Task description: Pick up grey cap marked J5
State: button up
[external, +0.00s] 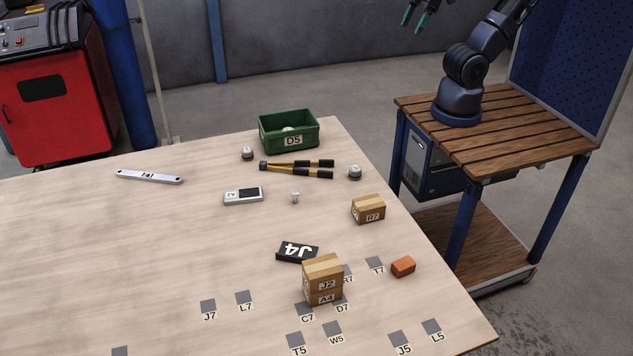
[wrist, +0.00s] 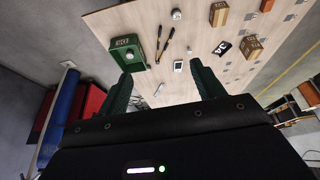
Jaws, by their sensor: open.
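One grey cap (external: 247,153) stands on the table in front of the green bin. Another grey cap (external: 354,172) stands near the table's right edge, beside the black-and-yellow tool. Their markings are too small to read, so I cannot tell which is J5. One grey cap shows in the wrist view (wrist: 176,14). A label J5 (external: 403,349) lies by a grey square at the table's front right. My gripper (external: 413,17) is open and empty, high beyond the table at the top of the external view; its fingers also show in the wrist view (wrist: 161,72).
The green bin D5 (external: 270,141) holds something pale. The table's left is mostly clear.

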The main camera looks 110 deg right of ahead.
jog(key=w+f+n+g+h, duration=0.1)
jog(key=w+f+n+g, duration=0.15)
jog(key=w+f, duration=0.5)
jog(key=n+g, duration=0.3)
jog(key=n, duration=0.8)
send_over(358, 167)
jog(key=a, duration=0.1)
notch_tip(358, 167, down, 30)
jog(key=shift+w+a+f, duration=0.2)
jog(key=shift+w+f, duration=0.1)
jog(key=shift+f, duration=0.05)
jog(key=shift+s+d+f, duration=0.1)
jog(key=shift+d+f, duration=0.1)
jog(key=shift+f, duration=1.55)
jog(key=shift+s+d+f, duration=0.1)
jog(key=shift+d+f, duration=0.1)
jog(key=shift+f, duration=1.5)
jog(key=shift+s+d+f, duration=0.1)
jog(key=shift+d+f, duration=0.1)
jog(key=shift+f, duration=1.55)
jog(key=shift+c, duration=0.2)
jog(key=c, duration=1.1)
